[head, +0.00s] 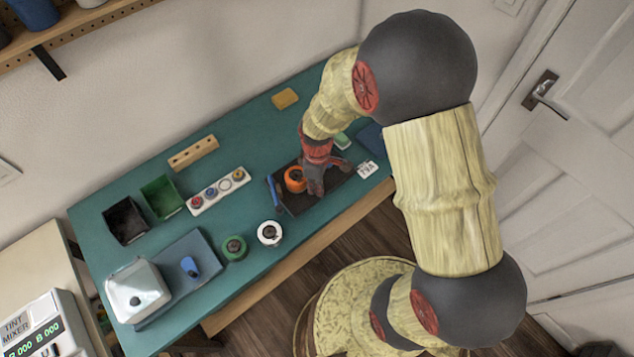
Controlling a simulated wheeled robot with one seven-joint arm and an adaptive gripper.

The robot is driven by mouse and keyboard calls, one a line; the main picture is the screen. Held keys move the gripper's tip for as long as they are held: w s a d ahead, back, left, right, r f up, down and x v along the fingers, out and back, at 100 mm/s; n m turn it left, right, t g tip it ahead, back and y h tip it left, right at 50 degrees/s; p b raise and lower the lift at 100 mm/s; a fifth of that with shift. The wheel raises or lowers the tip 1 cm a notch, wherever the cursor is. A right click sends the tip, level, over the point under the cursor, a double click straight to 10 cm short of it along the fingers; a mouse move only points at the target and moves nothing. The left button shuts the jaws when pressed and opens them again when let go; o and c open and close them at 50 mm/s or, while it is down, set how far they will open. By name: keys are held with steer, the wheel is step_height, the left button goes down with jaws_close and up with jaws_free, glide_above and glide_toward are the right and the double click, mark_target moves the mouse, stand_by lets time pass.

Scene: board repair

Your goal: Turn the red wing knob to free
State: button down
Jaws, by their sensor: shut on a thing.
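My gripper (316,186) points down onto a dark fixture plate (299,208) on the teal bench, at the right in the head view. Its fingers are closed at the plate, right beside an orange round part (295,179). I do not see the red wing knob clearly; the fingers and wrist cover the spot where they grip. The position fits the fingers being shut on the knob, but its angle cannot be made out. A blue part (273,191) stands at the plate's left edge.
White (270,233) and green (233,248) round pieces stand front left. A strip with several knobs (218,191), a green bin (161,197) and a black bin (125,221) are further left.

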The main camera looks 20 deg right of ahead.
steer(key=n+p, duration=0.2)
steer(key=n, duration=0.3)
steer(key=shift+r+n, duration=0.1)
steer(key=shift+n, duration=0.2)
steer(key=n+p, duration=0.2)
steer(key=n, duration=0.3)
steer(key=shift+n, duration=0.3)
steer(key=c, duration=1.9)
jaws_free()
step_height(320, 180, up, 12)
steer(key=shift+f, duration=0.1)
